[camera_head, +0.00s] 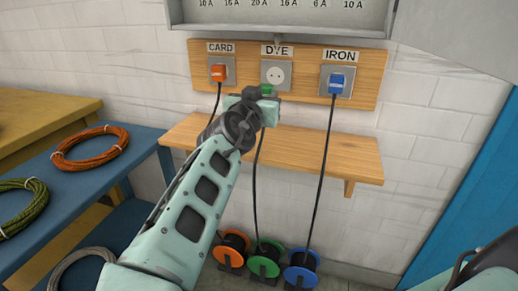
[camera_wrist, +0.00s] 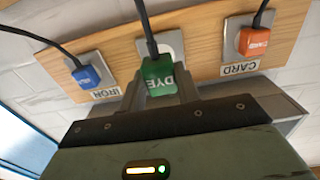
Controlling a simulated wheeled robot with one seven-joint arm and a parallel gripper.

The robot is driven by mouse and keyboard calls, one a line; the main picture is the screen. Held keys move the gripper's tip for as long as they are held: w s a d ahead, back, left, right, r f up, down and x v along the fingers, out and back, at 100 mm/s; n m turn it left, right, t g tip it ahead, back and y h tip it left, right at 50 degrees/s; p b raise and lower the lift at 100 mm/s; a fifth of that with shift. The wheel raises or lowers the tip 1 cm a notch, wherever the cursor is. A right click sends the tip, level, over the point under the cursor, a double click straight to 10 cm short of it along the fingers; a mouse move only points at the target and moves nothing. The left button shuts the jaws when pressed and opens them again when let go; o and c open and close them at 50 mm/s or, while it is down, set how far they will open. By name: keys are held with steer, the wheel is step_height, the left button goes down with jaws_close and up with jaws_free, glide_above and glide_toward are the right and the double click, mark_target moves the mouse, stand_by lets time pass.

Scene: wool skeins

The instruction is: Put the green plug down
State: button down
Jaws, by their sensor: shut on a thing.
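The green plug (camera_wrist: 158,77), marked DYE, is held between the fingers of my gripper (camera_wrist: 155,92) in the wrist view. In the head view the green plug (camera_head: 267,90) shows just below the DYE socket (camera_head: 276,74), whose face is bare. My gripper (camera_head: 266,93) is shut on the plug in front of the wooden board. A black cord runs from the plug down to the green reel (camera_head: 264,262) on the floor.
The orange plug (camera_head: 218,72) sits in the CARD socket and the blue plug (camera_head: 336,83) in the IRON socket. A wooden shelf (camera_head: 330,150) lies below, with clear surface on its right. A blue table (camera_head: 60,190) at left holds coiled cables (camera_head: 90,148).

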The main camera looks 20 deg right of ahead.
mark_target(261, 150)
steer(key=f+b, duration=0.1)
steer(key=f, duration=0.2)
steer(key=f+b, duration=0.1)
steer(key=f, duration=0.3)
steer(key=f+b, duration=0.2)
steer(key=f, duration=0.1)
steer(key=shift+s+a+f, duration=0.3)
steer(key=shift+s+f, duration=0.05)
steer(key=shift+s, duration=0.05)
steer(key=shift+f, duration=0.1)
steer(key=shift+f+b, duration=0.4)
steer(key=shift+b, duration=0.05)
steer(key=shift+f, duration=0.2)
steer(key=c, duration=1)
jaws_free()
steer(key=shift+r, duration=0.1)
